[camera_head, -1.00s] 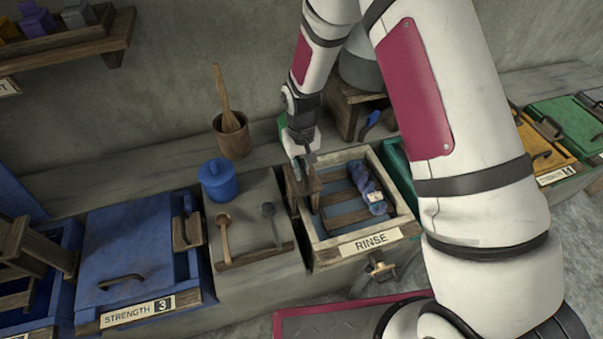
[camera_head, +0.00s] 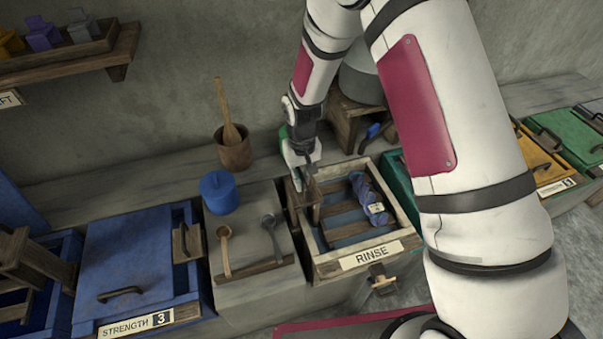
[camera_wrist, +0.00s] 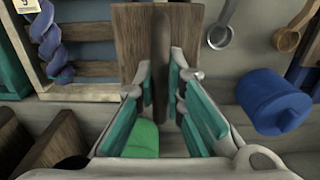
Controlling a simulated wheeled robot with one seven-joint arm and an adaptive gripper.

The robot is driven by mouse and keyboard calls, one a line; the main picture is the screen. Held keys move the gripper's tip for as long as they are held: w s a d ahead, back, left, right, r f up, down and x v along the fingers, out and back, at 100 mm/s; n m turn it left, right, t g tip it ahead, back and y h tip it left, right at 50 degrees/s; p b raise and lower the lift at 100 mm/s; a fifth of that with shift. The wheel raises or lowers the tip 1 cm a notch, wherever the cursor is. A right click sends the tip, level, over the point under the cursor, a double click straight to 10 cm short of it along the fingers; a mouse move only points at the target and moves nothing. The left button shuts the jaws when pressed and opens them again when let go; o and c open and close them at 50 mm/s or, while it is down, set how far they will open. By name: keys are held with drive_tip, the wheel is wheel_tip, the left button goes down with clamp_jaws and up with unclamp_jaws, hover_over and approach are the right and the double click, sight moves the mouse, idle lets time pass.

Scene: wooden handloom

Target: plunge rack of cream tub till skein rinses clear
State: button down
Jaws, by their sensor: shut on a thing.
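The cream tub (camera_head: 397,208), labelled RINSE, stands at the picture's middle in the head view. A slatted wooden rack (camera_head: 345,234) lies inside it. A twisted blue skein (camera_head: 366,188) with a small pale tag lies over the slats at the right; it also shows at upper left in the wrist view (camera_wrist: 47,38). My gripper (camera_head: 303,172) is at the tub's left side. In the wrist view my gripper (camera_wrist: 161,85) is shut on the rack's upright wooden handle (camera_wrist: 160,45). Bluish water shows between the slats; its depth is hard to tell.
A blue lidded pot (camera_head: 219,193) and two ladles (camera_head: 224,250) sit on the ledge left of the tub. A wooden cup (camera_head: 234,153) with a stick stands behind. A blue lidded vat (camera_head: 135,250) is further left. A wooden tap (camera_head: 382,280) juts from the tub's front.

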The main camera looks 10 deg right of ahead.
drive_tip(key=shift+f+b, duration=1.65)
drive_tip(key=shift+f, duration=4.2)
drive_tip(key=shift+s+f+b, duration=0.1)
drive_tip(key=shift+f+b, duration=0.2)
drive_tip(key=shift+f, duration=0.55)
drive_tip(key=shift+r+p, duration=2.25)
drive_tip(key=shift+r, duration=5.45)
drive_tip(key=shift+c, duration=2)
unclamp_jaws()
drive_tip(key=shift+r+p, duration=0.7)
drive_tip(key=shift+r, duration=2.8)
